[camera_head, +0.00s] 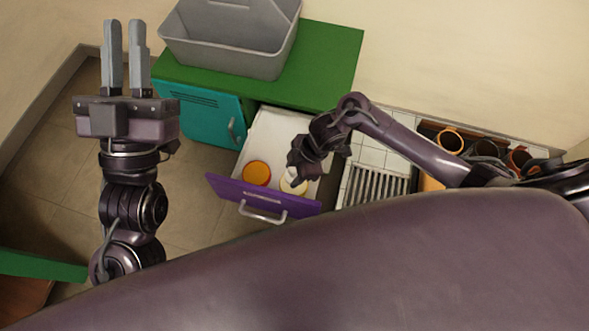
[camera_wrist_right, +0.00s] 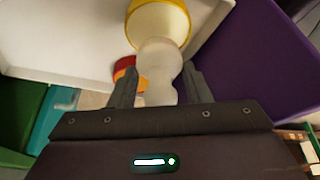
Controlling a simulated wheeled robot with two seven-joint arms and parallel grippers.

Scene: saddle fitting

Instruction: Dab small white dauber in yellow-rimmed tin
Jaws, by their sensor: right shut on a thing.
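My right gripper (camera_head: 299,176) is over the open drawer, shut on a small white dauber (camera_wrist_right: 160,72). The yellow-rimmed tin (camera_head: 294,188) is in the drawer, right below that gripper and partly hidden by it. In the right wrist view the tin (camera_wrist_right: 160,22) shows a pale inside and a yellow rim, and the dauber's far end overlaps its near edge. I cannot tell whether the dauber touches it. My left gripper (camera_head: 125,55) is open and empty, raised at the left, far from the drawer.
A tin with an orange-yellow top and red side (camera_head: 257,173) stands left of the yellow-rimmed tin. The drawer has a purple front (camera_head: 235,190). A grey bin (camera_head: 226,55) sits on the green cabinet top (camera_head: 330,55). A slatted rack (camera_head: 376,186) and brown cups lie to the right.

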